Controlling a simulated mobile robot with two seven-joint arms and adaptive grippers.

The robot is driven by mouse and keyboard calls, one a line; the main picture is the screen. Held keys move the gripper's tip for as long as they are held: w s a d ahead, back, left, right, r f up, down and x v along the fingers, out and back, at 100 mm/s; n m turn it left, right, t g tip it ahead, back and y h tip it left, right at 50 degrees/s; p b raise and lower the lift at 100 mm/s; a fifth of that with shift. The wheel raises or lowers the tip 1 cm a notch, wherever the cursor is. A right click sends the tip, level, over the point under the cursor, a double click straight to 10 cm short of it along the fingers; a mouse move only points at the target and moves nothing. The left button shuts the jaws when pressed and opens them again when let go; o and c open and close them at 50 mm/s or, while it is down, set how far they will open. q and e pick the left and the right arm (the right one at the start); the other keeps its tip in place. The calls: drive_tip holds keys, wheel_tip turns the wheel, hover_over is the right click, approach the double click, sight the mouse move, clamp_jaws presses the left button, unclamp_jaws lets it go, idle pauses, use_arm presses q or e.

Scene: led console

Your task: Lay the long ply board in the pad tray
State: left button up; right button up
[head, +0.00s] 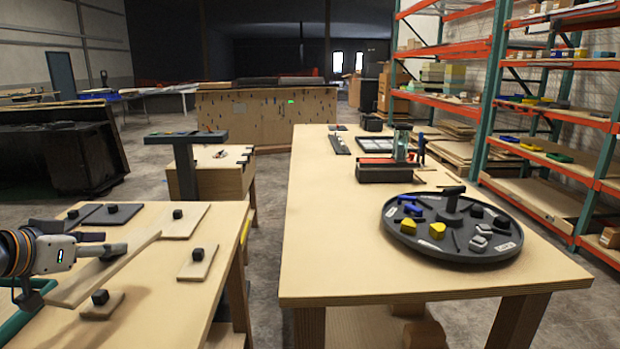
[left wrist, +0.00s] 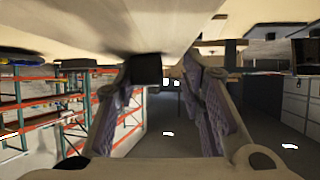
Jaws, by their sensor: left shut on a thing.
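My left gripper (head: 108,245) reaches in from the left over the near-left table and is shut on the long ply board (head: 80,288) by its black knob. The board is a long pale strip lying at a slant, and the gripper partly covers it. In the left wrist view the black knob (left wrist: 147,68) sits between the fingers (left wrist: 165,72), with pale wood (left wrist: 120,25) across the top. A teal-edged thing (head: 22,322) at the lower left is cut off by the frame; I cannot tell whether it is the pad tray. My right gripper is not in view.
Around the board lie a small ply piece (head: 102,309), a ply piece (head: 198,264), another ply piece (head: 184,224) and a dark plate (head: 112,215), each with a black knob. A round dark tray (head: 455,250) stands on the larger table (head: 340,240) to the right, across a gap.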

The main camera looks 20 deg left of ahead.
use_arm(q)
drive_tip(key=s+d+f+m+g+h, duration=0.1)
drive_tip(key=d+f+m+h, duration=0.1)
drive_tip(key=d, duration=0.8)
drive_tip(key=s+d+f+m+g+h, duration=0.1)
drive_tip(key=d+m+h, duration=0.4)
drive_tip(key=d, duration=0.6)
drive_tip(key=s+d+f+m+g+h, duration=0.1)
drive_tip(key=d+f+m+g+h, duration=0.2)
drive_tip(key=d, duration=0.7)
drive_tip(key=shift+s+d+f+m+h, duration=0.25)
drive_tip(key=shift+d+f+m+h, duration=0.2)
drive_tip(key=shift+f+m, duration=0.45)
drive_tip(key=shift+a, duration=0.1)
